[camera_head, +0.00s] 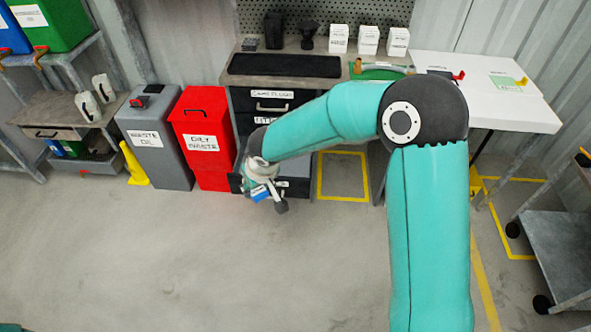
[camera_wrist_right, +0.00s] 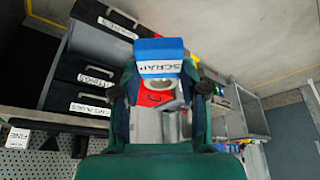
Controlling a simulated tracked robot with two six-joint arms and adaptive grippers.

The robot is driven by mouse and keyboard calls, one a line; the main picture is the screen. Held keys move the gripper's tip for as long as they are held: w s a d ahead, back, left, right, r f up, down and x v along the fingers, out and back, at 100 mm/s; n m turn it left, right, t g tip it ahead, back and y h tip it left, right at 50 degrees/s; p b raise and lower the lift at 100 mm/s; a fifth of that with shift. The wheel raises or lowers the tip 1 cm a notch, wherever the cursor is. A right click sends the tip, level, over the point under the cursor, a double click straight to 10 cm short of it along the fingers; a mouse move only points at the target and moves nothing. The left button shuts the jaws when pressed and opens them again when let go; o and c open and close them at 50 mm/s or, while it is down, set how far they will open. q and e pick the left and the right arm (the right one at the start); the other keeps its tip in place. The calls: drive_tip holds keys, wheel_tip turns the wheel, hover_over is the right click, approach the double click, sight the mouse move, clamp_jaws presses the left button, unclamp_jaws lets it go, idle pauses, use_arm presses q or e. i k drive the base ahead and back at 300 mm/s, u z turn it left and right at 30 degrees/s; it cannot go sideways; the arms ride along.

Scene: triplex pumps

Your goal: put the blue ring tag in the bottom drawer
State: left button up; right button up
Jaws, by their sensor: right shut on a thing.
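The blue ring tag (camera_wrist_right: 160,57) is labelled SCRAP and is held in my right gripper (camera_wrist_right: 165,88). In the head view the blue tag (camera_head: 260,193) shows at the right gripper (camera_head: 262,180), near the bottom drawer front. The bottom drawer (camera_head: 295,187) is pulled out from the black drawer unit; the right forearm and gripper cover part of it. Its front also shows in the right wrist view (camera_wrist_right: 107,21), to the left of the tag. I cannot tell whether the tag is over the drawer's inside. My left gripper is not in view.
Above are closed drawers, including a labelled top drawer (camera_head: 270,100), under the workbench top (camera_head: 330,54). A red oily waste bin (camera_head: 203,125) stands close at the left, beside a grey waste oil bin (camera_head: 155,115). The floor in front (camera_head: 230,255) is clear.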

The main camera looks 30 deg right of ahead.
sight(291, 170)
drive_tip(key=z, duration=0.15)
drive_tip(key=k, duration=0.3)
drive_tip(key=z, duration=0.55)
drive_tip(key=i, duration=1.7)
